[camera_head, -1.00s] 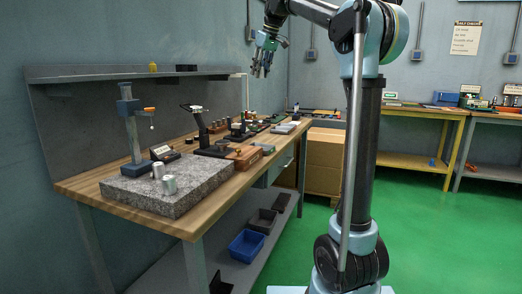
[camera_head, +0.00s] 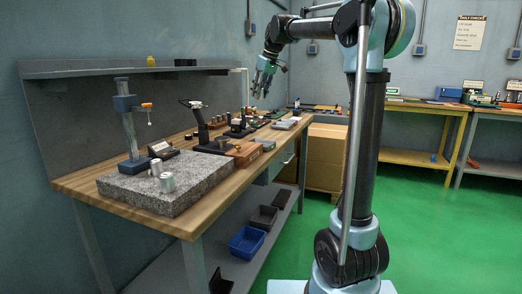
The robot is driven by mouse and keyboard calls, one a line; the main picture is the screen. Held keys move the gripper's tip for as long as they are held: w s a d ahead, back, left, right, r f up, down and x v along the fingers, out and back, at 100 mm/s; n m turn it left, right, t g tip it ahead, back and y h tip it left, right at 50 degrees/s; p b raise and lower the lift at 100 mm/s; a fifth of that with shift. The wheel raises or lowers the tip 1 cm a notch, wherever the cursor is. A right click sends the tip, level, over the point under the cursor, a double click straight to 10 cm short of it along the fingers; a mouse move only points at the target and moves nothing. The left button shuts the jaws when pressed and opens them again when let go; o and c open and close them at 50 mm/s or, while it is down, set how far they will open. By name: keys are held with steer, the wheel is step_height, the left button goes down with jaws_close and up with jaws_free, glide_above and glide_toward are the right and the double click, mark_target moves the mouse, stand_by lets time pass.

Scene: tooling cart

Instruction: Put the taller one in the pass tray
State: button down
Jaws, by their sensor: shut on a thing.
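My gripper (camera_head: 260,91) is above the far part of the wooden bench, near the end of the wall shelf. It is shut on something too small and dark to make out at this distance. I cannot pick out a tray marked pass.
A blue height stand (camera_head: 128,130) rises from the granite block. A black stand (camera_head: 202,128), a brown wooden block (camera_head: 246,153) and several small parts line the bench (camera_head: 195,222). A grey shelf (camera_head: 130,70) runs above. Blue bin (camera_head: 247,241) and cardboard boxes (camera_head: 325,160) are below.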

steer(key=shift+n, duration=0.4)
steer(key=f, duration=0.5)
steer(key=s+f, duration=0.1)
steer(key=f, duration=1)
steer(key=shift+s+d+f, duration=0.2)
steer(key=shift+f, duration=2.45)
steer(key=c, duration=1.5)
jaws_free()
steer(key=shift+f, duration=0.1)
